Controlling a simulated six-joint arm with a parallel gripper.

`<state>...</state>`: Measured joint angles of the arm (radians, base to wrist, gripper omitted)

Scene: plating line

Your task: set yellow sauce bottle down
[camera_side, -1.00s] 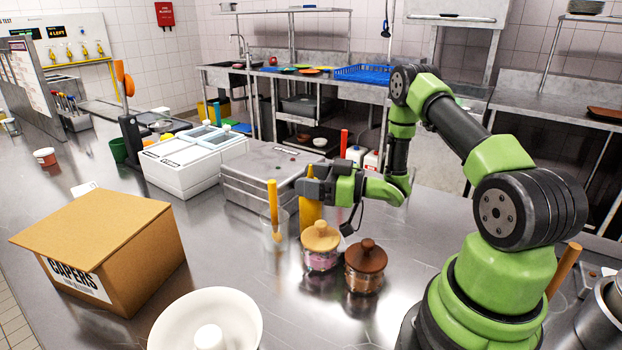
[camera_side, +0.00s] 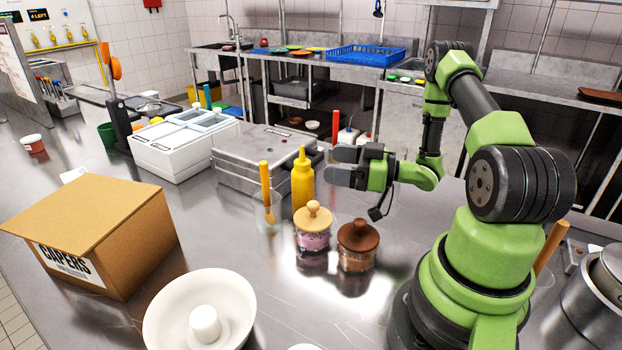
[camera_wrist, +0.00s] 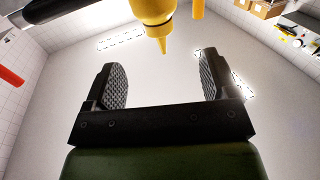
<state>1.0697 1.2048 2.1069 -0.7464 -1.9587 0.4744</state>
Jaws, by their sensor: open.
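The yellow sauce bottle (camera_side: 302,182) stands upright on the steel counter in the side view, behind the jar with the pale wooden lid. In the wrist view the bottle (camera_wrist: 152,15) shows at the top, with its nozzle in front of the open fingers. My gripper (camera_side: 336,166) is to the right of the bottle, apart from it. In the wrist view my gripper (camera_wrist: 165,80) has its two ridged pads spread wide with nothing between them.
A jar with a pale lid (camera_side: 312,238) and one with a brown lid (camera_side: 357,248) stand in front. A clear holder with a yellow-handled tool (camera_side: 265,183) is left of the bottle. A steel container (camera_side: 240,170) stands behind. A cardboard box (camera_side: 100,240) is at left.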

